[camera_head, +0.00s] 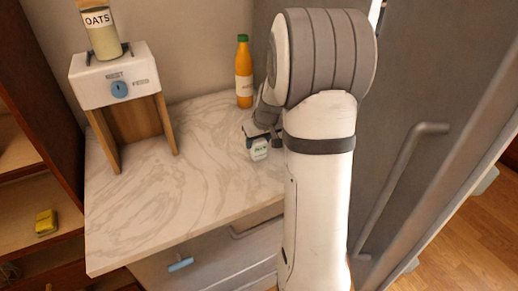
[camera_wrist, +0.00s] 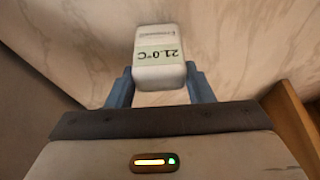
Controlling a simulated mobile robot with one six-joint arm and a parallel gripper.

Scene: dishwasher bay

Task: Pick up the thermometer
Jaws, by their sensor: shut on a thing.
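The thermometer is a small white block with a pale green display reading 21.0°C. In the wrist view the thermometer (camera_wrist: 160,48) sits between the two blue fingers of my gripper (camera_wrist: 160,85), which is shut on it. In the head view the thermometer (camera_head: 259,149) is at the right part of the marble counter, below my gripper (camera_head: 262,138). My arm hides part of the gripper there. I cannot tell whether the thermometer touches the counter.
An orange bottle (camera_head: 244,72) stands at the back of the marble counter (camera_head: 190,200), close to my gripper. An oats dispenser (camera_head: 115,78) on wooden legs stands at the left. A grey fridge door with a handle (camera_head: 400,180) is at right. The counter's middle is clear.

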